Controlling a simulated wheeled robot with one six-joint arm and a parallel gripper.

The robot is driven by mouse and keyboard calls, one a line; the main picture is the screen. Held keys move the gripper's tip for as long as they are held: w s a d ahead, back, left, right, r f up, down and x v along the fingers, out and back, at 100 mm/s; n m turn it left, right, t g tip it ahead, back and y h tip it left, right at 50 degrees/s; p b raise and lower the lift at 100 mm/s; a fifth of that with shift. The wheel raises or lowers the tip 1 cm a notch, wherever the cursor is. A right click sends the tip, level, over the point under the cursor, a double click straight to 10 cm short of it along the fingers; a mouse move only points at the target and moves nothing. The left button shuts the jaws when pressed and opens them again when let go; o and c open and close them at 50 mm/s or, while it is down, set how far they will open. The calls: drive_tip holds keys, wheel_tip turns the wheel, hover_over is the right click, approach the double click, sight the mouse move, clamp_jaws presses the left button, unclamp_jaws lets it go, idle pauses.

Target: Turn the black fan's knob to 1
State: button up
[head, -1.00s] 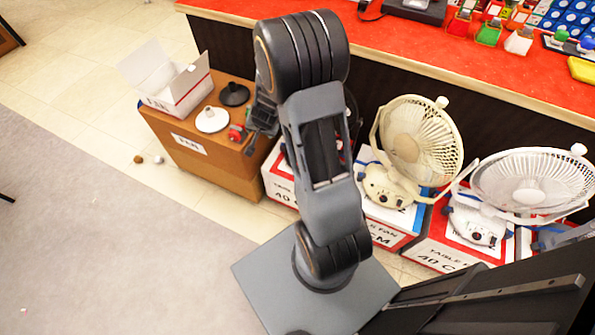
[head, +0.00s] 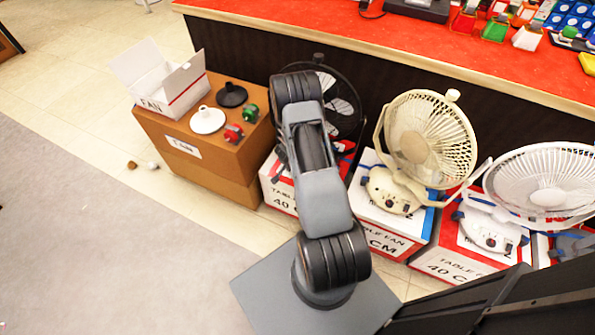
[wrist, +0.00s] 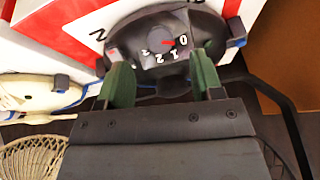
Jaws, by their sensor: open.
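The black fan (head: 348,100) stands behind my arm in the head view, and its base is hidden there. In the wrist view its dark base (wrist: 125,38) shows a dial with white digits. The knob (wrist: 160,44) is dark with a red mark, which appears to lie beside the 0. My gripper (wrist: 163,82) is open, with its two green fingers apart just below the dial in the wrist view. Nothing is seen between the fingers, and I cannot tell whether they touch the base.
A cream fan (head: 430,140) and a white fan (head: 545,180) stand on boxes to the right. A brown box (head: 185,150) at left bears an open carton (head: 165,85) and small items. A red-topped counter (head: 400,40) runs behind. The carpet (head: 90,230) at left is clear.

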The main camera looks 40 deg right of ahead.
drive_tip(key=shift+b+x, duration=0.6)
drive_tip(key=shift+x, duration=2.25)
drive_tip(key=c, duration=0.9)
drive_tip(key=shift+f+b, duration=0.1)
drive_tip(key=shift+b, duration=0.2)
